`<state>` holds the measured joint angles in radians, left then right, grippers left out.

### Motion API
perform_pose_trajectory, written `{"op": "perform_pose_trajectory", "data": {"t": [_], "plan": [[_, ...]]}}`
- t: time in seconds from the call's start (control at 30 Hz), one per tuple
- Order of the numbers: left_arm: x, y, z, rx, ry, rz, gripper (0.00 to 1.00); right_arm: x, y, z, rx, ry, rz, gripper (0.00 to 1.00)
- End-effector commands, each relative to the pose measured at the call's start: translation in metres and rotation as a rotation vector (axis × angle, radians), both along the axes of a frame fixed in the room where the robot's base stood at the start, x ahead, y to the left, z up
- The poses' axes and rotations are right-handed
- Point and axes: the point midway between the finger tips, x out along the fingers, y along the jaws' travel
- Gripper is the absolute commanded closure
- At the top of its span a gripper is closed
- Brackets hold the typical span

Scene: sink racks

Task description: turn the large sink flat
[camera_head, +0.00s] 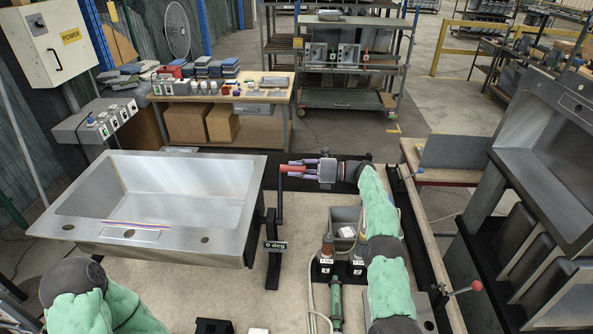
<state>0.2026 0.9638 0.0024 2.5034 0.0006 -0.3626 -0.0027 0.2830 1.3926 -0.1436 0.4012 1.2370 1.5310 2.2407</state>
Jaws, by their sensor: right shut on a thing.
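The large sink (150,232), a steel basin with a wide rim, sits on a stand at the left with its bowl facing up. It looks about flat. A dark post and crank (272,240) stand at its right side, with a sign (275,246) reading "0 deg". My right gripper (289,169) is shut on the red crank handle (293,170), just right of the sink's far right corner. My left arm shows at the bottom left, but its gripper is out of view.
Two upright tools (327,246) and a grey bin (345,222) stand on the bench right of the sink. A green tool (336,304) lies nearer. A rack (545,150) with more sinks is at the right. A wooden table (222,97) with parts stands behind.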

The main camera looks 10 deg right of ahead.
Motion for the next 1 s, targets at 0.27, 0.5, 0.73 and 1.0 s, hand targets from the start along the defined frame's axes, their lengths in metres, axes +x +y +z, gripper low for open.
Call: {"op": "perform_pose_trajectory", "data": {"t": [0.27, 0.5, 0.73, 1.0], "plan": [[0.0000, 0.0000, 0.0001, 0.000, 0.000, 0.000, 1.00, 0.0003, -0.0008, 0.0026, 0.001, -0.005, -0.002, 0.49], [0.0000, 0.0000, 0.0001, 0.000, 0.000, 0.000, 1.00, 0.0000, -0.0003, 0.0008, 0.000, -0.002, -0.001, 0.49], [0.0001, 0.0000, 0.0002, 0.000, 0.000, 0.000, 1.00, -0.0001, -0.0001, 0.0002, 0.000, 0.000, 0.000, 0.49], [0.0000, 0.0000, 0.0084, 0.000, 0.000, 0.000, 1.00, -0.0042, 0.0006, 0.0044, 0.001, 0.001, 0.001, 0.49]]}}
